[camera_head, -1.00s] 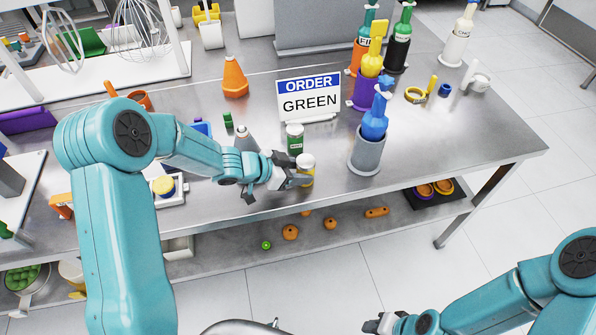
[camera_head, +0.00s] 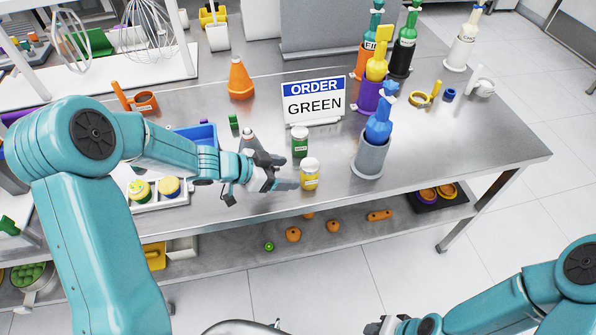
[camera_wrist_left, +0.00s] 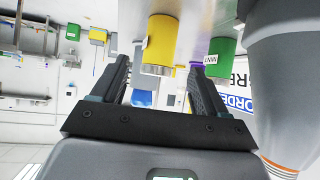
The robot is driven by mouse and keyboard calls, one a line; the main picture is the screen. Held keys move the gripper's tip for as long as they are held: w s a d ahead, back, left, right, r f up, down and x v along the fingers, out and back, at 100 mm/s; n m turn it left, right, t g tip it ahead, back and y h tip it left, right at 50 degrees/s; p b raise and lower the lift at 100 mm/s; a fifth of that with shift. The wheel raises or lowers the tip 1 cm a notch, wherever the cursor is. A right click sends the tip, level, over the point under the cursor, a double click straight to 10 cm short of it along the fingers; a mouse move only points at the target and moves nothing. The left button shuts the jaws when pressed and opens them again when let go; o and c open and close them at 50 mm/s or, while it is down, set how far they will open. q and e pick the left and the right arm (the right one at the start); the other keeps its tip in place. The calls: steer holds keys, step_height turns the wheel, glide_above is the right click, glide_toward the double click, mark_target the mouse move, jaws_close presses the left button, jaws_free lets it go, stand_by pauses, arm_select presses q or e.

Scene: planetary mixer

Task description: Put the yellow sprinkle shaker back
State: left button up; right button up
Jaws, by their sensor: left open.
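The yellow sprinkle shaker (camera_head: 309,174) has a white lid and stands upright near the table's front edge. It also shows in the left wrist view (camera_wrist_left: 161,42), ahead of and between the open fingers. My left gripper (camera_head: 290,178) is open and empty, just left of the yellow shaker, with a small gap between them. Its two dark fingers show in the left wrist view (camera_wrist_left: 158,85). A green shaker (camera_head: 299,142) stands right behind the yellow one and shows in the left wrist view (camera_wrist_left: 224,58). My right gripper (camera_head: 378,326) is at the bottom edge, its fingers unclear.
An order sign reading GREEN (camera_head: 314,102) stands behind the shakers. A grey holder with a blue bottle (camera_head: 371,155) is to the right. A white tray with yellow-topped items (camera_head: 160,202) lies left, partly behind my left arm. An orange cone (camera_head: 240,78) stands further back.

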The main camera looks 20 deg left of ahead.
arm_select(q)
steer(key=v, duration=0.5)
steer(key=shift+s+a+r+p, duration=0.15)
steer(key=shift+s+r+p, duration=0.05)
steer(key=shift+p, duration=0.1)
steer(key=shift+w, duration=0.1)
steer(key=shift+a, duration=0.1)
